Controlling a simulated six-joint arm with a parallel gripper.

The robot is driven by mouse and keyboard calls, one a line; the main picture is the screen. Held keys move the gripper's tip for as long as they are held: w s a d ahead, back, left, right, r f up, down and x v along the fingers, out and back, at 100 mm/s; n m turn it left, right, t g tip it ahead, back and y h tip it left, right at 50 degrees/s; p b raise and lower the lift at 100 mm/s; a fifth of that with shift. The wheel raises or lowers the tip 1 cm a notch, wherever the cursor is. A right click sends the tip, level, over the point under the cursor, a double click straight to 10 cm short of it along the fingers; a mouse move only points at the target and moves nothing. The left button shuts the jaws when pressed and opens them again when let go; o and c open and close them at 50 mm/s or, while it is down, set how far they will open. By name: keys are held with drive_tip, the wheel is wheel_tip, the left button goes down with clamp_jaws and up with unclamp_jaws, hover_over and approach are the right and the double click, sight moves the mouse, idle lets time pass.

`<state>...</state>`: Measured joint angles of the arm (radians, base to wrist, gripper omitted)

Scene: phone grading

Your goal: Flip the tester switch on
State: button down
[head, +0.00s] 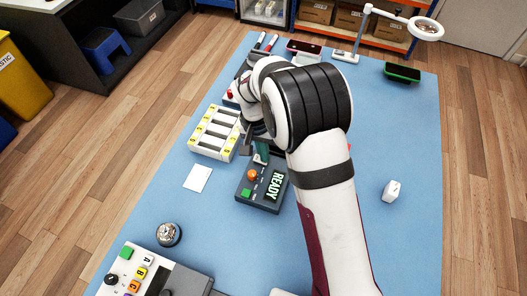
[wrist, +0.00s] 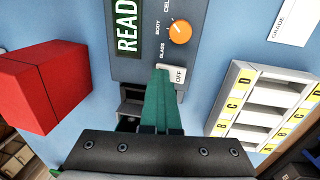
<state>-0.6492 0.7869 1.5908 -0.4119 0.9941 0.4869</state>
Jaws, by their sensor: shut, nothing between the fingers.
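The tester is a dark grey box (head: 262,205) in the middle of the blue mat, with a lit green READY display (head: 276,185) and an orange knob (head: 252,174). In the wrist view, the tester (wrist: 150,68) fills the top middle, with its orange knob (wrist: 180,31) above a pale switch (wrist: 178,75) marked OFF. My gripper (wrist: 162,73) is shut and empty, its green fingertips over the left part of the switch. I cannot tell if they touch it. In the head view, my gripper (head: 262,152) is at the tester's far edge.
A white tray (wrist: 222,118) with yellow letter labels stands right of my gripper in the wrist view. A red block (wrist: 42,88) is on the left. In the head view, a white card (head: 198,178) and a bell (head: 168,234) lie left of the tester. The mat's right side is mostly clear.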

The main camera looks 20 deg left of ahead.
sight(257, 157)
drive_tip(key=shift+f, duration=0.1)
drive_tip(key=shift+a, duration=0.75)
drive_tip(key=shift+r, duration=0.2)
wheel_tip(257, 157, up, 14)
drive_tip(key=a, duration=0.2)
drive_tip(key=shift+f, duration=0.1)
drive_tip(key=d+f, duration=0.1)
drive_tip(key=f, duration=0.3)
drive_tip(key=d+f, duration=0.1)
drive_tip(key=f, duration=0.4)
drive_tip(key=d+f, duration=0.1)
drive_tip(key=f, duration=0.3)
drive_tip(key=shift+d+f, duration=0.2)
drive_tip(key=shift+f, duration=0.15)
